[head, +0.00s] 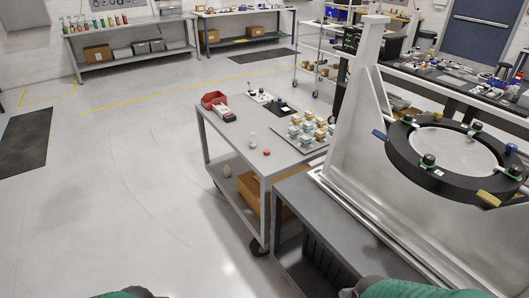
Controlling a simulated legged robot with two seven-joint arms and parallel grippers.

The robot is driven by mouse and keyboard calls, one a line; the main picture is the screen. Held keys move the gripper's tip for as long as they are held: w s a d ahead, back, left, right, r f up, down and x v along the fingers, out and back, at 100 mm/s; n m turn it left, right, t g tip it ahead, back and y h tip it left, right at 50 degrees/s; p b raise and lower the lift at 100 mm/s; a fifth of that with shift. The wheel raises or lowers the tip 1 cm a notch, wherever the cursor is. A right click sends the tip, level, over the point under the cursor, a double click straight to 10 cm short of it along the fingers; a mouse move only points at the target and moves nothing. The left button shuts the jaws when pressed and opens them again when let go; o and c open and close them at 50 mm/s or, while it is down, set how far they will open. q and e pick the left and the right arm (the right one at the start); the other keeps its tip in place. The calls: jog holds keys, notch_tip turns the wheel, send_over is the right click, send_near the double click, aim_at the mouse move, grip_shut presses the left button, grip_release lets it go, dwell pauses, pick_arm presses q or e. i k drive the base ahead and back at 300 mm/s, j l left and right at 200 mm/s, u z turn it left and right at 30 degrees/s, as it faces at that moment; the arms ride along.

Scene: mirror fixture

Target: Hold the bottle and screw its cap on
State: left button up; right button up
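A small pale, see-through object that looks like the bottle (252,138) stands on the grey top of the cart (228,133). A small red round piece that looks like the cap (267,152) lies on the cart just to its right and nearer to me, apart from the bottle. Both are too small to show the bottle's neck or the cap's threads. Neither of my grippers is in view. Only green and dark parts that look like my own arms show at the bottom edge.
A tray of several small boxes (303,136) stands to the right of the cap. A red bin (213,99) is at the cart's far left. A large black ring fixture (400,160) on a white frame (352,88) rises at right. Open floor lies left.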

aim_at(253, 140)
jog(key=i+j+z, duration=0.1)
jog(key=i+j, duration=0.45)
jog(key=i, duration=0.35)
jog(key=i+j+z, duration=0.15)
jog(key=i+j, duration=0.45)
jog(key=i, duration=0.3)
jog(key=i+j+z, duration=0.1)
jog(key=i+j, duration=0.6)
jog(key=i, duration=0.15)
